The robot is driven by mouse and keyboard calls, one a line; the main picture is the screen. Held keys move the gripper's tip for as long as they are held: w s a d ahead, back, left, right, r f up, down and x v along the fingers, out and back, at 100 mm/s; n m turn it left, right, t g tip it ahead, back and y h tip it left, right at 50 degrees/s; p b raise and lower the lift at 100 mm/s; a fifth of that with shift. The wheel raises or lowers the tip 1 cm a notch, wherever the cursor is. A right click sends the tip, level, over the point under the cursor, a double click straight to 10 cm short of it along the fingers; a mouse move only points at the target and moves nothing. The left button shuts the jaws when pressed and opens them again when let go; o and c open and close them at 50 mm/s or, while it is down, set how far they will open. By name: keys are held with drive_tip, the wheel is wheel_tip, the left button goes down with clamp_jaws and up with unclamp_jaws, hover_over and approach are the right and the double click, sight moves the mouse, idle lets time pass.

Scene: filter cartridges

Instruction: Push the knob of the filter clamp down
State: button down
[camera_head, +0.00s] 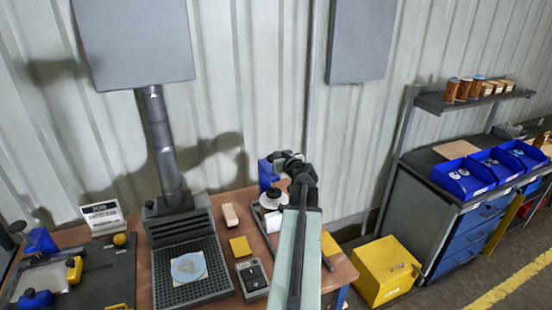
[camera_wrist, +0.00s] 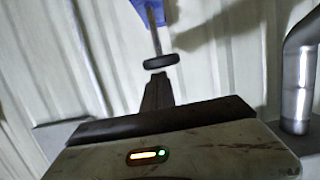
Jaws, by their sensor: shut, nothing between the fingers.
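The filter clamp's blue body (camera_head: 266,174) stands at the right end of the brown bench, just left of my gripper (camera_head: 292,162). In the wrist view, the clamp's black round knob (camera_wrist: 161,62) sits on a thin metal rod that runs to the blue body (camera_wrist: 155,12). My gripper's dark fingers (camera_wrist: 158,85) are shut and empty, with their tips close to the knob. I cannot tell whether they touch it. In the head view, the dark knob and dark fingers merge. A white round part with a black top (camera_head: 271,199) stands below the blue body.
A dark grid plate with a pale disc (camera_head: 188,267) lies left on the bench, with a grey duct (camera_head: 160,140) behind it. A small grey box (camera_head: 251,278) and yellow block (camera_head: 240,246) are nearer. A yellow floor box (camera_head: 387,272) and a shelf unit (camera_head: 440,215) stand right.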

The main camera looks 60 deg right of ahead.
drive_tip(key=shift+w+a+f, duration=0.1)
drive_tip(key=shift+w+f, duration=0.1)
drive_tip(key=shift+w, duration=0.2)
drive_tip(key=shift+a+r, duration=0.1)
wheel_tip(320, 180, down, 3)
drive_tip(key=b, duration=0.3)
drive_tip(key=shift+f, duration=0.2)
drive_tip(key=shift+r, duration=0.2)
